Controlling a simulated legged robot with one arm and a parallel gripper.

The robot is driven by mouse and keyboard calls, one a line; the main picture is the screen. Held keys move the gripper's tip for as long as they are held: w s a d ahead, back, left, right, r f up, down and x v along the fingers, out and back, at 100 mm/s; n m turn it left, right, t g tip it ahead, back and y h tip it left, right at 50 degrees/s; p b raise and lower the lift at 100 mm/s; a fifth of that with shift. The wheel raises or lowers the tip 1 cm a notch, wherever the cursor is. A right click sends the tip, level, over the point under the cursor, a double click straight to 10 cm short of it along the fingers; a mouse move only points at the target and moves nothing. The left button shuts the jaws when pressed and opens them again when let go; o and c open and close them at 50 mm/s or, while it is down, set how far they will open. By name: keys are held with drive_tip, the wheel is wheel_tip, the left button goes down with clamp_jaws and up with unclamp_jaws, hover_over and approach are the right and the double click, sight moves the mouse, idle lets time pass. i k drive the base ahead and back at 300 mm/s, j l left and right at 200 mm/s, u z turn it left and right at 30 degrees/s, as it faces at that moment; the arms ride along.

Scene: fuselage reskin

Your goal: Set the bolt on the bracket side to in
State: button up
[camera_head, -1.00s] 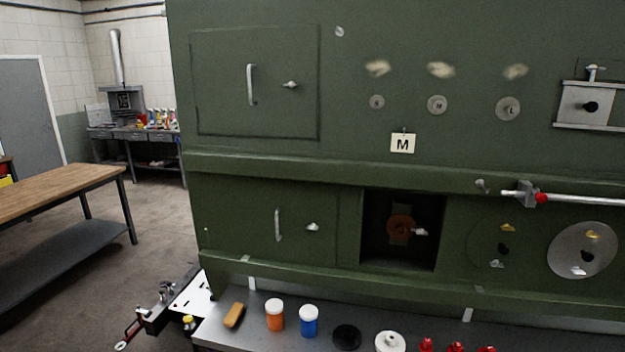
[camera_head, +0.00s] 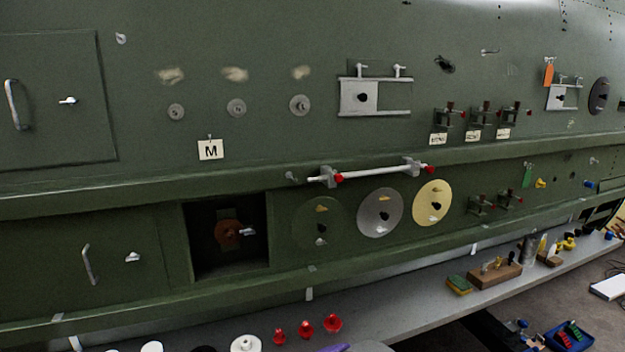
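No part is plainly marked as the bolt on the bracket side, so I cannot tell which it is. A white bar (camera_head: 375,173) runs between two grey brackets on the green fuselage wall, the left bracket (camera_head: 327,176) and the right bracket (camera_head: 411,167). A red-ended piece (camera_head: 339,177) sits at the left bracket and another red end (camera_head: 430,169) at the right. Above, a sliding plate (camera_head: 352,97) in rails has two small upright pins (camera_head: 362,70). Several small red-tipped clamp-like fittings (camera_head: 480,116) stand above labels at right. My gripper is not in view.
A shelf (camera_head: 400,322) runs below the wall, holding red knobs (camera_head: 305,328), a white disc (camera_head: 245,344), a sponge (camera_head: 459,285) and a wooden block (camera_head: 494,275). An open recess (camera_head: 200,262) is at left. A blue bin (camera_head: 566,338) is on the floor at lower right.

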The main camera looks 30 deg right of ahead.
sight(430, 169)
drive_tip(key=z, duration=1.7)
